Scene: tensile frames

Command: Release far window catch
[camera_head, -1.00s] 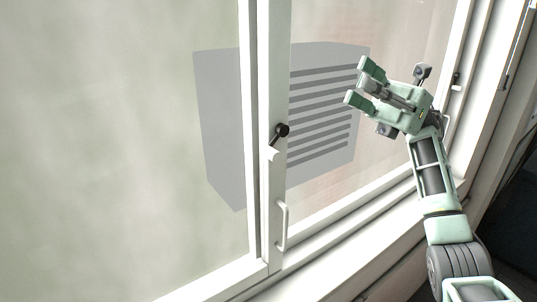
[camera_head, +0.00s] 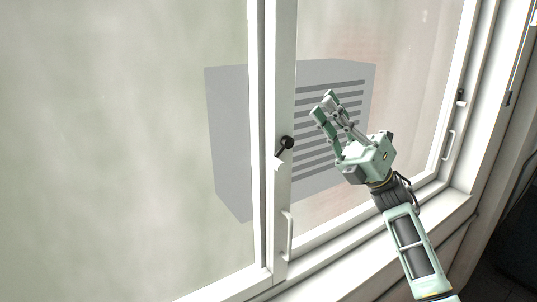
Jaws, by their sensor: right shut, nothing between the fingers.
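A dark window catch (camera_head: 461,96) with a round knob is on the frame at the right and looks smaller and farther off. Another dark catch (camera_head: 286,143) with a pale tongue is on the middle upright. My right gripper (camera_head: 324,104) is shut and empty, in front of the right pane. Its fingers point up and left. In the picture it is a little right of and above the middle catch and well left of the far one, apart from both. My left gripper is out of view.
White pull handles sit below the catches, one on the middle upright (camera_head: 289,236) and one at the right (camera_head: 448,145). A grey louvred box (camera_head: 228,140) shows behind the glass. The white sill (camera_head: 345,262) runs below and looks bare.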

